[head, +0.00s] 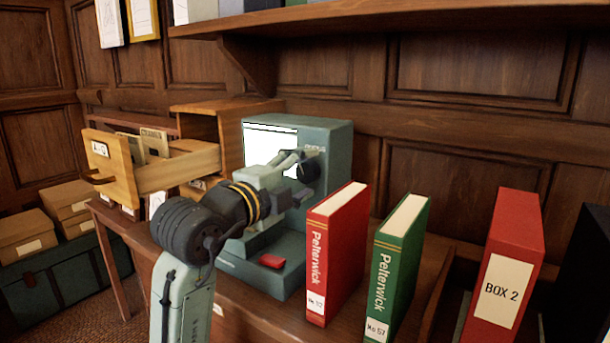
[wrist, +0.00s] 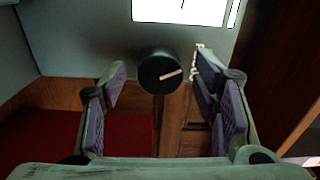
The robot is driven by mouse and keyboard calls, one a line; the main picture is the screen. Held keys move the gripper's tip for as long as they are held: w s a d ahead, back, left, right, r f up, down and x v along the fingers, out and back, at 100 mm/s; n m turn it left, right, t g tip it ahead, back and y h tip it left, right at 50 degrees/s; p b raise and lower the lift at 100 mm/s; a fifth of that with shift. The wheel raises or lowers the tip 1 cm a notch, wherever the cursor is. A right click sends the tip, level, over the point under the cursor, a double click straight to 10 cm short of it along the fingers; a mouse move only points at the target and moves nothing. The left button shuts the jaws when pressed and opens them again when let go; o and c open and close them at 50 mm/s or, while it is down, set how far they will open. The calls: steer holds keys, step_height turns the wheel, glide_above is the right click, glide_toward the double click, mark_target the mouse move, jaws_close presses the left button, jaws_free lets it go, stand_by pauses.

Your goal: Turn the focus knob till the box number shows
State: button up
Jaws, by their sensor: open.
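A grey-green reader (head: 338,150) stands on the desk with a bright white screen (head: 258,140); I can read no number on it. The focus knob (head: 309,170) is a black round knob on the reader's front, right of the screen and partly behind my gripper. In the wrist view the knob (wrist: 157,74) sits just below the lit screen (wrist: 185,10), with a pale pointer line slanting up to the right. My gripper (head: 298,164) is open in front of the reader. In the wrist view its fingers (wrist: 162,78) stand on either side of the knob, apart from it.
A red book (head: 338,240) and a green book (head: 398,260) stand upright right of my arm. A red box marked BOX 2 (head: 505,270) stands further right. An open wooden card drawer (head: 180,167) juts out at left. A shelf (head: 400,15) runs above.

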steer(key=b+v, duration=0.1)
steer(key=v, duration=0.7)
